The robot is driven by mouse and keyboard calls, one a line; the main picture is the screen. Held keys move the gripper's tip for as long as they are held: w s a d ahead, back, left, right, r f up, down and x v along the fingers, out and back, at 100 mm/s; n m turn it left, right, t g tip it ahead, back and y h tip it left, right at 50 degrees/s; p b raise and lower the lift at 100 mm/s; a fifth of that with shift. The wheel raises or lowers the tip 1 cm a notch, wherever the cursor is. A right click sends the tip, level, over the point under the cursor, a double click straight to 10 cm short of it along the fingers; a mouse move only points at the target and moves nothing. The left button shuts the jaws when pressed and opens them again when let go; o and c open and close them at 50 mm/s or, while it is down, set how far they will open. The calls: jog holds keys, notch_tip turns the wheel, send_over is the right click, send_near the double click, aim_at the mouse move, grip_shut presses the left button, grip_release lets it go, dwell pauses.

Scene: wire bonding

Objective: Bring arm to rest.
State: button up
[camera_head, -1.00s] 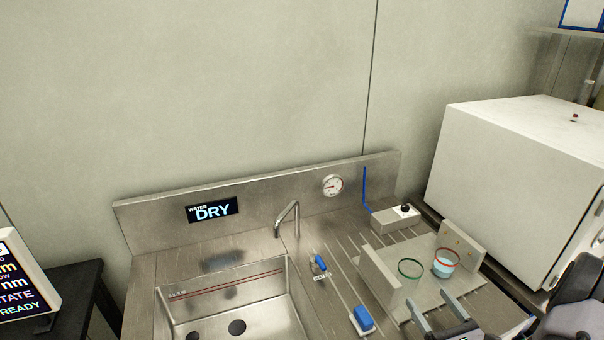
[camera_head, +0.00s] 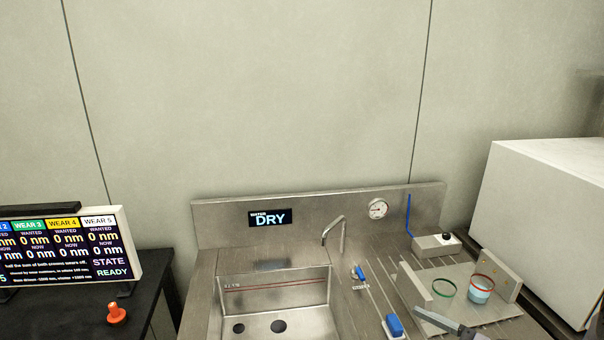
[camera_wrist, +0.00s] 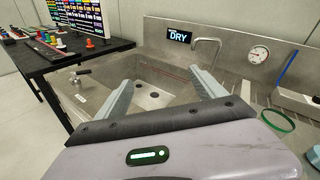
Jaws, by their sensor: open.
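My gripper (camera_wrist: 163,88) is open and empty in the wrist view, its two grey fingers spread apart in front of the steel sink (camera_wrist: 150,72). In the head view only part of my gripper (camera_head: 445,322) shows at the bottom right, in front of the fixture plate (camera_head: 415,292). The rest of the arm is out of the frame there. The fingers touch nothing that I can see.
A green ring (camera_head: 444,288) and a red-rimmed cup with blue liquid (camera_head: 480,289) stand on the plate. A tap (camera_head: 335,232) rises behind the sink. A white cabinet (camera_head: 550,220) is at the right. A black table with a monitor (camera_head: 70,245) and an orange knob (camera_head: 116,314) is at the left.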

jog(key=s+a+r+n+g+h, duration=0.1)
jog(key=s+a+r+n+g, duration=0.2)
jog(key=s+a+n+g, duration=0.45)
jog(key=s+a+r+n+g, duration=0.25)
jog(key=a+n, duration=0.25)
jog(key=a, duration=0.5)
jog(key=s+d+r+n+t+h, duration=0.1)
jog(key=s+r+n+t+h, duration=0.1)
jog(key=s+r+n+h, duration=0.2)
jog(key=s+n+h, duration=0.3)
jog(key=n, duration=0.1)
jog(key=shift+s+d+r+t, duration=0.15)
jog(key=shift+r+t, duration=0.25)
